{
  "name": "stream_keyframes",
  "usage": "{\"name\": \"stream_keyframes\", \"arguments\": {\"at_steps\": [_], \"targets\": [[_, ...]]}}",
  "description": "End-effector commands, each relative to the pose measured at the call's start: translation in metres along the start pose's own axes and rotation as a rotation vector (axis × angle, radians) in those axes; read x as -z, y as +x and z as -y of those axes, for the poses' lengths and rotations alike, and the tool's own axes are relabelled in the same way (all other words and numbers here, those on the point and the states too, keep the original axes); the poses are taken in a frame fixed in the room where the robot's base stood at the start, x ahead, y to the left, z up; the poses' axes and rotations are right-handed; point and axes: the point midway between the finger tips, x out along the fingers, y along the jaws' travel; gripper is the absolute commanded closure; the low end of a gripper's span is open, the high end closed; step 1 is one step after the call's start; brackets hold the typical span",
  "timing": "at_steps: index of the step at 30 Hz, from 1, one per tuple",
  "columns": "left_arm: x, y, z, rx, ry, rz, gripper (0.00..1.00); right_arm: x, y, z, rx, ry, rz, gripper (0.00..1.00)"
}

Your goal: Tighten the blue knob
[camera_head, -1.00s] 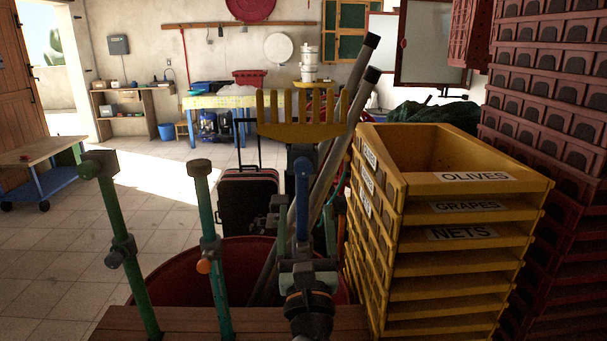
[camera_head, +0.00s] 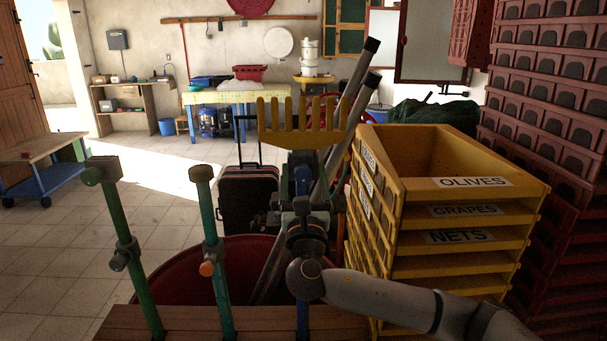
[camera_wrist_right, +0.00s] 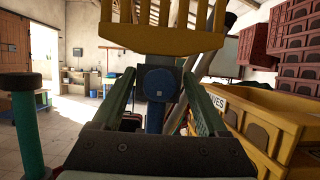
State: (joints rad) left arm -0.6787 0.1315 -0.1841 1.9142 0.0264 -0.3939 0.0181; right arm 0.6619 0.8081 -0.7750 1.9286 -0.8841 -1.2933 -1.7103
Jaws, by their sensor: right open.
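A blue upright post (camera_head: 302,318) stands on a wooden plank (camera_head: 185,322); its top shows just beyond my right gripper. In the right wrist view a dark fitting with a blue knob (camera_wrist_right: 157,82) faces me on this post. My right gripper (camera_head: 301,205) is in front of the post. Its two fingers, seen in the right wrist view, are open, one on each side of the knob. I cannot tell whether they touch it. In the head view the gripper and wrist hide the knob. My left gripper is not in view.
A green post (camera_head: 133,250) and a teal post (camera_head: 213,230) with an orange knob (camera_head: 206,268) stand to the left. A yellow rake head (camera_head: 300,128) is behind the gripper. Stacked yellow crates (camera_head: 470,262) stand close on the right. A red tub (camera_head: 180,280) is behind the plank.

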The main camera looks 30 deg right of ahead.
Motion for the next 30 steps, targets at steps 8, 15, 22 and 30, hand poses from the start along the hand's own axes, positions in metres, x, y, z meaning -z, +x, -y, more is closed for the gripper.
{"name": "stream_keyframes", "arguments": {"at_steps": [8, 15, 22, 30], "targets": [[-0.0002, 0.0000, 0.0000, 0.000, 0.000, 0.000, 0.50, 0.0001, -0.0004, -0.0001, 0.000, 0.000, 0.000, 0.44], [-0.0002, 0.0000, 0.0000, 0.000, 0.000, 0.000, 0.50, 0.0001, -0.0006, -0.0001, 0.000, 0.000, 0.000, 0.71], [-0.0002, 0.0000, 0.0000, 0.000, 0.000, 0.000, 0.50, 0.0002, -0.0006, -0.0001, 0.000, 0.000, -0.001, 0.97], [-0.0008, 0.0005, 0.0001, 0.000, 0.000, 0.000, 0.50, 0.0006, -0.0008, -0.0003, 0.002, 0.006, -0.001, 1.00]]}}
